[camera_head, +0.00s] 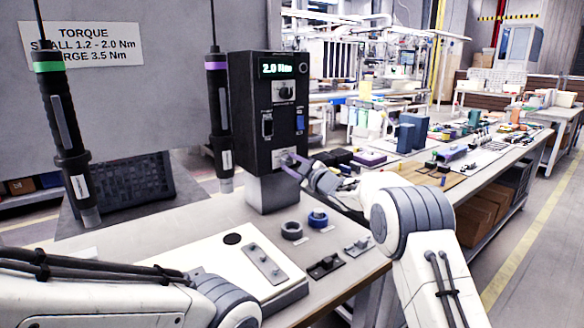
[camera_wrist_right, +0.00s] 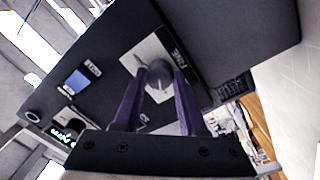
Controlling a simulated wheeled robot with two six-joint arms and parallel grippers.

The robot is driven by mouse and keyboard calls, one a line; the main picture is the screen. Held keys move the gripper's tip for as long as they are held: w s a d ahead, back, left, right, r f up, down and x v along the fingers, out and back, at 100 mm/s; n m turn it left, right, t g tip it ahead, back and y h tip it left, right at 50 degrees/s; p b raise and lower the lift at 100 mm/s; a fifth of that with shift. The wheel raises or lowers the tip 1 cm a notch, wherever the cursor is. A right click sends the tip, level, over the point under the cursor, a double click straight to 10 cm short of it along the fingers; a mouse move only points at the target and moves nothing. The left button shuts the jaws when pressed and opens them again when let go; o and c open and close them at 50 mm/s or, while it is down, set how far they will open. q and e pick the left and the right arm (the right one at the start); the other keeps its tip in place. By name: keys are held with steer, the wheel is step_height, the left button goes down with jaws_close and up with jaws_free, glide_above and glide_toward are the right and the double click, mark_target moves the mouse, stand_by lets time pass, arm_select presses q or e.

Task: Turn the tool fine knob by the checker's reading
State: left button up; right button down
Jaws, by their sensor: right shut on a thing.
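The black checker (camera_head: 262,130) stands on a grey block on the bench, and its green display (camera_head: 283,69) reads about 2.0 Nm. My right gripper (camera_head: 287,162) is at the lower front of the checker. In the right wrist view the two purple fingers of my right gripper (camera_wrist_right: 160,80) are shut on the grey fine knob (camera_wrist_right: 159,72), beside the FINE label. Two black drivers hang upright: one with a purple band (camera_head: 218,110) just left of the checker, one with a green band (camera_head: 66,130) at far left. My left gripper is out of view.
A torque sign (camera_head: 85,44) is on the wall panel, giving small 1.2 - 2.0 Nm and large 3.5 Nm. A white box (camera_head: 215,255), a grey ring (camera_head: 292,230) and a blue-topped ring (camera_head: 318,217) sit on the bench front. A cluttered bench (camera_head: 470,150) lies right.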

stand_by(0.4)
steer(key=shift+c, duration=2.3)
jaws_free()
steer(key=b+v, duration=0.1)
steer(key=v, duration=0.9)
steer(key=shift+s, duration=0.25)
steer(key=shift+d, duration=0.15)
